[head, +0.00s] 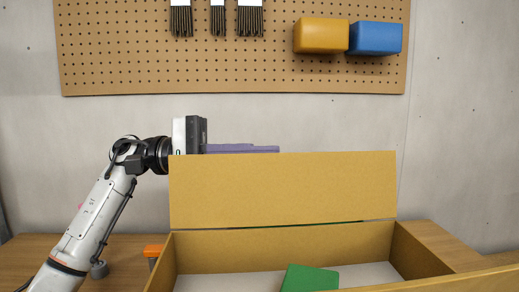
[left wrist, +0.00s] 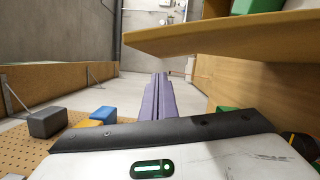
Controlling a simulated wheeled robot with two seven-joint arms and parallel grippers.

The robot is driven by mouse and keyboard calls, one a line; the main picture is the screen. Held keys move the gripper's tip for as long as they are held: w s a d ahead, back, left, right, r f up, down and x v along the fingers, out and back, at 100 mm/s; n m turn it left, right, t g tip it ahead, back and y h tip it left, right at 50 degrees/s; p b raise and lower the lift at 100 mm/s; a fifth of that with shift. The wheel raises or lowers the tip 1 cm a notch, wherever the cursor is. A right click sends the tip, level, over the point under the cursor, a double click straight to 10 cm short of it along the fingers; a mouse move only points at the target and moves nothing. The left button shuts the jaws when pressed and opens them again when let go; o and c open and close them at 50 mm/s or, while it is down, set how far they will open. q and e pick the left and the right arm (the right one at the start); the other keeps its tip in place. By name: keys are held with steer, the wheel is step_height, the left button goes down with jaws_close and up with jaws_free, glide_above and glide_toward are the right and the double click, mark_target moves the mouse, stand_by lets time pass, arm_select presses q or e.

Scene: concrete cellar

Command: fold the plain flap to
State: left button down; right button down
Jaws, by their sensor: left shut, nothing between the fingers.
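The open cardboard box (head: 275,247) stands on the table with a white floor. Its plain far flap (head: 283,190) stands up from the far wall, with no marking on the side I see. My left gripper (head: 262,149) reaches in from the left, behind the flap's top edge. Its purple fingers are shut and empty; their lower part is hidden by the flap. In the left wrist view the closed fingers (left wrist: 158,97) lie beside the flap (left wrist: 215,36), and I cannot tell whether they touch it. My right gripper is not in view.
A green block (head: 308,278) lies in the box. An orange-topped object (head: 153,251) stands left of the box on the wooden table (head: 25,258). Behind is a pegboard (head: 180,65) with brushes, a yellow bin (head: 321,36) and a blue bin (head: 375,39).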

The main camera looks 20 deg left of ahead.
arm_select(q)
steer(key=shift+s+d+r, duration=0.1)
steer(key=shift+s+d, duration=0.05)
steer(key=shift+s, duration=0.3)
steer(key=shift+s+d+r, duration=0.1)
steer(key=shift+s+d, duration=0.05)
steer(key=shift+s, duration=0.3)
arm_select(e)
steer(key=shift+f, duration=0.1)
arm_select(q)
steer(key=shift+s, duration=0.15)
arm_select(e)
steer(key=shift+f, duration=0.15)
